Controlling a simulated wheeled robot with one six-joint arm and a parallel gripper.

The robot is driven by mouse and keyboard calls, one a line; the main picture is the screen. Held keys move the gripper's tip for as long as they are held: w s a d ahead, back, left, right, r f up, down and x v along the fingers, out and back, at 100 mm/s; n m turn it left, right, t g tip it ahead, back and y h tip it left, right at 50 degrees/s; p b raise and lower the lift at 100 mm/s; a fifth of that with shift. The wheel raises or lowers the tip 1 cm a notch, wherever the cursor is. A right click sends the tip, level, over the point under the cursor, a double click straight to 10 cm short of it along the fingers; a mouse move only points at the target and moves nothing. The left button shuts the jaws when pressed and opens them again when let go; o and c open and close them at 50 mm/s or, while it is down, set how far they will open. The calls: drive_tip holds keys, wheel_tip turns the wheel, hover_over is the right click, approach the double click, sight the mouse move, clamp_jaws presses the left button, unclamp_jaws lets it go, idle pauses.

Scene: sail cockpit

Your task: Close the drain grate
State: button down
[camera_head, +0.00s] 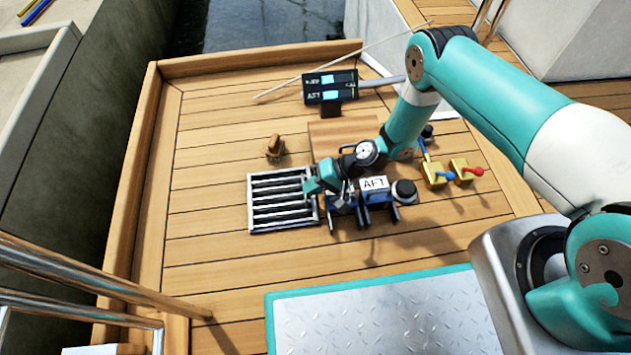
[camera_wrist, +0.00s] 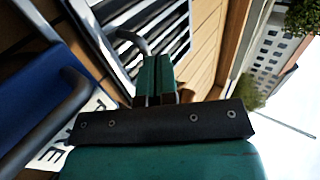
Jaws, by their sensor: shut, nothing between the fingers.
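The drain grate (camera_head: 283,200), a pale metal frame with dark gaps between its bars, is on the wooden deck left of my gripper. My gripper (camera_head: 312,184) is shut and empty at the grate's right edge. In the wrist view its two green fingers (camera_wrist: 156,78) are pressed together, with the grate's bars (camera_wrist: 118,40) just beyond them. A grey curved handle shows close to the fingertips there. I cannot tell whether the fingers touch the grate, or whether it lies fully flat. Part of its right side is hidden by my gripper.
Yellow valves with blue and red levers (camera_head: 435,175) are farther right. A brown object (camera_head: 275,147) and a display unit (camera_head: 330,87) are behind. The deck left of the grate is clear.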

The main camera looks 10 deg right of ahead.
drive_tip(key=shift+d+f, duration=0.25)
drive_tip(key=shift+f, duration=0.45)
drive_tip(key=shift+b, duration=0.3)
